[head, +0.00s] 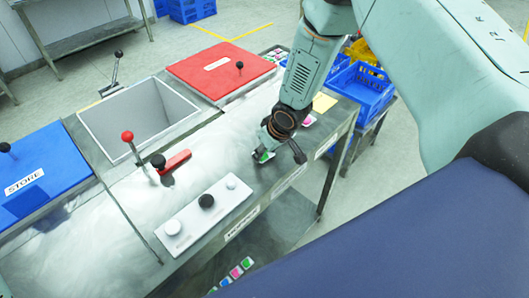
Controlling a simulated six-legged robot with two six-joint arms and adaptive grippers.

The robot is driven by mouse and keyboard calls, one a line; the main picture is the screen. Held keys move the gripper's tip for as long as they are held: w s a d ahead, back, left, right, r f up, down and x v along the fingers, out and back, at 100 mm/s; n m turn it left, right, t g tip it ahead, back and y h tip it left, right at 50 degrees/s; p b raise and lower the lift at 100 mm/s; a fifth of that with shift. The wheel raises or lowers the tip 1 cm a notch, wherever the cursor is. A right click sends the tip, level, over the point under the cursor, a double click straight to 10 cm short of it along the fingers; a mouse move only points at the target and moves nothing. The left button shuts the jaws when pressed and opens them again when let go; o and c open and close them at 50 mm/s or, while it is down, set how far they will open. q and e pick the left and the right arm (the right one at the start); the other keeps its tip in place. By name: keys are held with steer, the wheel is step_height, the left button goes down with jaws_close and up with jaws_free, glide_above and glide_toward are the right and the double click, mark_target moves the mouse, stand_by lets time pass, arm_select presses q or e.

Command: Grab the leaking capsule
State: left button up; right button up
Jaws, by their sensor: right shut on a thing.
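My right gripper (277,150) reaches down over the right front part of the metal bench and is shut on a small white and green capsule (263,156). The fingers partly hide the capsule, and I cannot tell whether it touches the bench top. No leak can be made out at this size. Another small capsule with a pink face (308,119) lies on the bench just behind the gripper. My left gripper is not in view.
A white panel with knobs (188,231) lies left of the gripper. Behind it are a red-knobbed lever (128,136), an open square bin (112,116), a red lid (197,75) and a blue STORE lid (48,158). Blue crates (358,88) stand beyond the bench's right edge.

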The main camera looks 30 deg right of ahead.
mark_target(266, 154)
steer(key=shift+r, duration=0.35)
step_height(266, 154, up, 9)
steer(key=p, duration=0.4)
steer(key=shift+p, duration=0.4)
